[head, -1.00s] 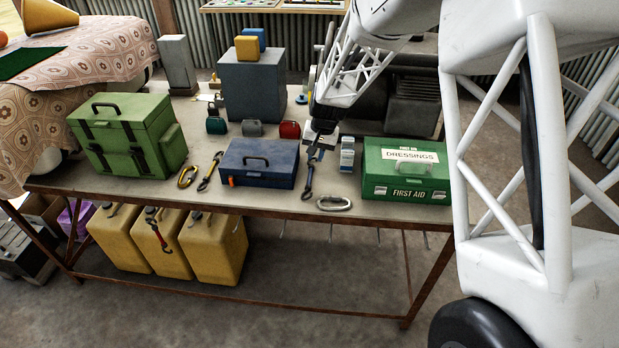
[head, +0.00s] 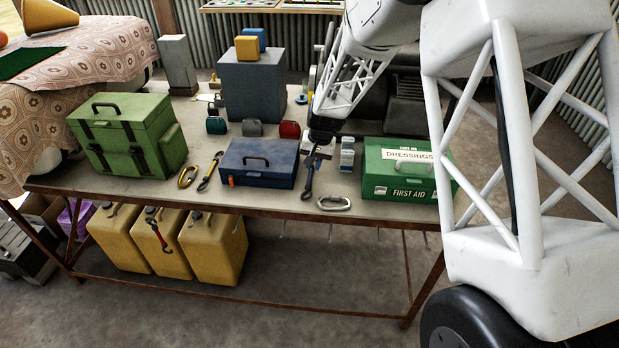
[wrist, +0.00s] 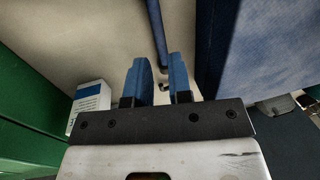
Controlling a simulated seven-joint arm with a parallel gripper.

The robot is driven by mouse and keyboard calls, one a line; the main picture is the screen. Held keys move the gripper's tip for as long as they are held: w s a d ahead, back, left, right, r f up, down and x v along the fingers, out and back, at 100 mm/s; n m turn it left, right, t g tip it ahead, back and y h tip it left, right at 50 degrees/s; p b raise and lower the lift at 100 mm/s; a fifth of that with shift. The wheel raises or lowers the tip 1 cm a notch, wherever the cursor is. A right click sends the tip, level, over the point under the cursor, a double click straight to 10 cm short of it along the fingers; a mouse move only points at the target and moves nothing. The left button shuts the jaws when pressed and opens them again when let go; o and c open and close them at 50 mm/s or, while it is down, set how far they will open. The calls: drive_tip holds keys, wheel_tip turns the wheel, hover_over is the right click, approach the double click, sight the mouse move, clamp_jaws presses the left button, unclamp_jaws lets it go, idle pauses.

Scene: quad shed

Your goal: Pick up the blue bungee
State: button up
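The blue bungee (head: 309,181) lies on the table between the dark blue box and the green first aid box, its near hook toward the front edge. My gripper (head: 315,153) is over its far end. In the wrist view the blue bungee (wrist: 157,33) runs down from the top edge to the gap between my gripper's two blue fingertips (wrist: 159,70). The fingers are apart, with space on both sides of the strap. I cannot tell how far above the strap they are.
The dark blue box (head: 258,165) stands close on the left. A small white-and-blue carton (head: 347,154) and the first aid box (head: 402,178) stand on the right. A silver carabiner (head: 334,203) lies near the front edge. Another bungee (head: 210,171) lies left of the blue box.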

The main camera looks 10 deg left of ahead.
sight(311, 174)
drive_tip(key=shift+a+f, duration=0.2)
drive_tip(key=shift+f, duration=0.8)
drive_tip(key=shift+a+f, duration=0.2)
drive_tip(key=shift+f, duration=0.8)
clamp_jaws()
